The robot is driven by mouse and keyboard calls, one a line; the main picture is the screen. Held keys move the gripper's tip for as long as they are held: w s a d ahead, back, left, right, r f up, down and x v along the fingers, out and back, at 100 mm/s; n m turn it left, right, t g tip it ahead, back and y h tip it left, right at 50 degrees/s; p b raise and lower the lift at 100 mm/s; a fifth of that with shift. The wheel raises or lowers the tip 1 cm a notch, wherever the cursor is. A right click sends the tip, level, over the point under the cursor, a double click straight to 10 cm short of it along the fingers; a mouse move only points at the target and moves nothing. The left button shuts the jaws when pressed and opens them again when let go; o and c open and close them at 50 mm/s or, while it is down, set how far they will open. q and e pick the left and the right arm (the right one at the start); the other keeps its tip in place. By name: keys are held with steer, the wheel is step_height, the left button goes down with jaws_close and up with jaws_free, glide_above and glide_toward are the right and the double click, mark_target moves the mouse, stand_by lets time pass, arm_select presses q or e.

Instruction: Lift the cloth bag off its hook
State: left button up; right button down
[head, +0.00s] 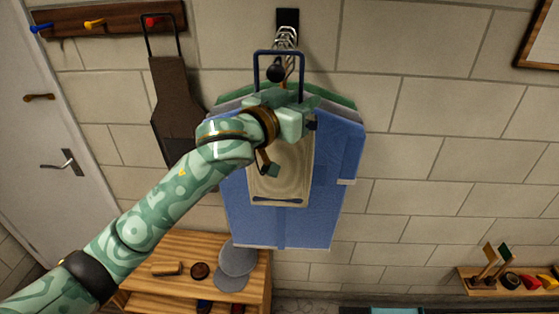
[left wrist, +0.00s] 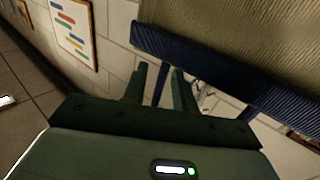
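The cloth bag (head: 281,185) is beige with dark blue straps and trim. In the head view it hangs by a blue strap loop (head: 279,53) from a dark wall hook (head: 288,20), in front of blue garments (head: 330,205). My left gripper (head: 298,118) is at the bag's upper part, covering its top edge. In the left wrist view, the bag's beige cloth (left wrist: 240,28) and blue band fill the upper right. The two green fingers (left wrist: 160,82) stand apart there, with a blue strap showing between them; contact cannot be told. My right gripper is out of view.
A brown apron (head: 178,105) hangs left of the garments from a peg rack (head: 115,20). Below is a wooden shelf unit (head: 170,247) with grey discs. A small shelf (head: 515,286) is at the lower right. The wall to the right is mostly clear.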

arm_select(q)
jaws_close()
steer(key=shift+r, duration=0.2)
steer(key=shift+s+r, duration=0.1)
steer(key=shift+s, duration=0.1)
steer(key=s+r+p, duration=0.3)
steer(key=s, duration=1.4)
steer(key=shift+s, duration=0.3)
steer(key=shift+f, duration=0.1)
